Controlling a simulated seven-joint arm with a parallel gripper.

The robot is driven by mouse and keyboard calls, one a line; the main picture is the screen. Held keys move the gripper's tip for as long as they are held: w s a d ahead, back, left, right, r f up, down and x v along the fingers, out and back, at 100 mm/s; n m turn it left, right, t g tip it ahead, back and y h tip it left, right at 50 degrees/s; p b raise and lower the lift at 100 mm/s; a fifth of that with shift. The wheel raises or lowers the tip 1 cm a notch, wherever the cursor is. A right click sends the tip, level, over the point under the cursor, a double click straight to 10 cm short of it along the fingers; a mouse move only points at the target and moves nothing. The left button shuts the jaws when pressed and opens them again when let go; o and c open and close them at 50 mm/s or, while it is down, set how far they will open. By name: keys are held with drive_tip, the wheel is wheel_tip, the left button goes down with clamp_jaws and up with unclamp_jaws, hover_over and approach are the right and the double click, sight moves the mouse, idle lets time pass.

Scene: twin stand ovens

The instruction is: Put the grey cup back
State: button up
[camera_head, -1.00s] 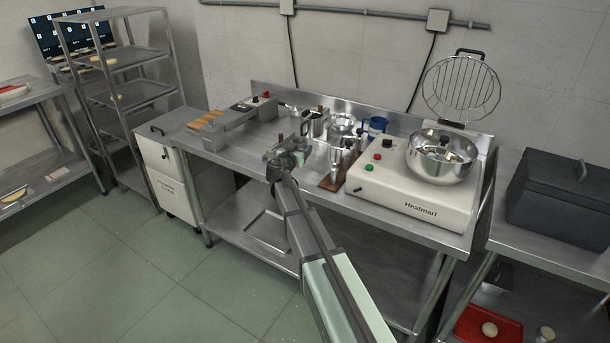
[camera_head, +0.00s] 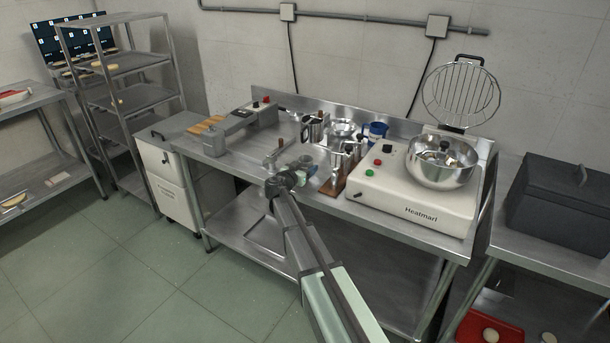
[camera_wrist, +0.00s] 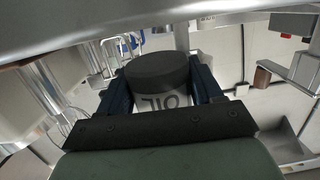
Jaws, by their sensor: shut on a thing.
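My gripper (camera_wrist: 152,92) is shut on a container with a dark grey round top (camera_wrist: 157,70) and a pale body lettered "OIL". It sits between the two dark blue fingers; its lower part is hidden by the gripper's dark bar. I cannot tell apart any other grey cup. In the head view my gripper (camera_head: 302,166) is over the front part of the steel table (camera_head: 235,157), left of the metal jugs (camera_head: 346,158). The held thing is small and partly hidden there.
The white Heatmarl unit (camera_head: 410,200) with a steel bowl (camera_head: 442,165) stands to the right. A blue cup (camera_head: 377,131) and a metal pot (camera_head: 314,130) stand behind. A grey press-like device (camera_head: 240,122) is at the left. The table's left middle is mostly clear.

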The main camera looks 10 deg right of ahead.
drive_tip(key=shift+f, duration=1.55)
drive_tip(key=shift+f, duration=0.15)
drive_tip(key=o, duration=1.1)
